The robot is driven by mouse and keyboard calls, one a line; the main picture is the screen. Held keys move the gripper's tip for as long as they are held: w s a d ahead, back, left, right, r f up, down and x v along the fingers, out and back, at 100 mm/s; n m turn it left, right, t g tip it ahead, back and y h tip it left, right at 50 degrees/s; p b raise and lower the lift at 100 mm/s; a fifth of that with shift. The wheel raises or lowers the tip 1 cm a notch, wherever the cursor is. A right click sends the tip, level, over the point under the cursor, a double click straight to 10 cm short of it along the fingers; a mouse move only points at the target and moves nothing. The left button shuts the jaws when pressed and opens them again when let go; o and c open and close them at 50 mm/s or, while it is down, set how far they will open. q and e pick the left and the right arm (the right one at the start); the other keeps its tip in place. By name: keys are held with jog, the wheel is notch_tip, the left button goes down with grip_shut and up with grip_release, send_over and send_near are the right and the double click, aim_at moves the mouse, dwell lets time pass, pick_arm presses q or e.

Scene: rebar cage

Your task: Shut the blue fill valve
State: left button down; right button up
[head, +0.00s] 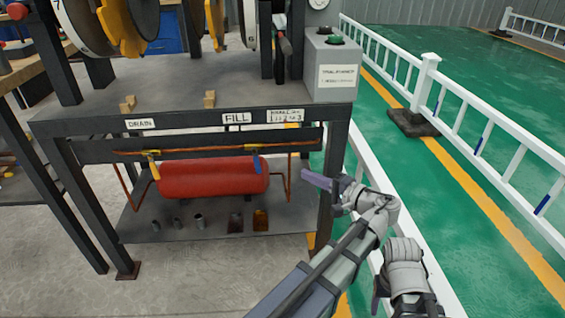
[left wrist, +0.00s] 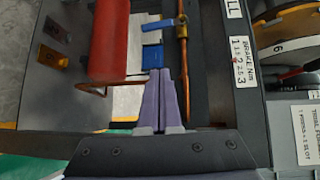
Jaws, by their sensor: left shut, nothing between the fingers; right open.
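The blue fill valve (head: 256,164) is on the copper pipe under the FILL label, above the right end of the red tank. Its lever hangs down, across the pipe. In the left wrist view its blue lever (left wrist: 163,24) also stands crosswise to the pipe, beyond my fingertips. My left gripper (head: 306,176) is shut and empty, to the right of the valve and apart from it. Its purple fingers (left wrist: 160,72) are together in the left wrist view.
The red tank (head: 212,178) lies below the copper pipe (head: 205,151). A yellow valve (head: 154,168) is at the left, by the DRAIN label (head: 141,124). The dark frame leg (head: 335,150) stands close to my left gripper. A white railing (head: 470,110) runs along the right.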

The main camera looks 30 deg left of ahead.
pick_arm(q)
jog(key=shift+d+n, duration=0.3)
jog(key=shift+n, duration=0.4)
send_near(260, 167)
jog(key=w+a, duration=0.3)
jog(key=w, duration=0.2)
jog(key=shift+s+a+b, duration=0.35)
jog(key=shift+s+a, duration=0.15)
jog(key=shift+a, duration=0.3)
jog(key=shift+s+a+b, duration=0.3)
jog(key=shift+s+a, duration=0.2)
jog(key=shift+a, duration=0.25)
jog(key=shift+s+a+f+g+b, duration=0.3)
jog(key=shift+s+a+f, duration=0.1)
jog(key=shift+a, duration=0.25)
jog(key=shift+s, duration=0.1)
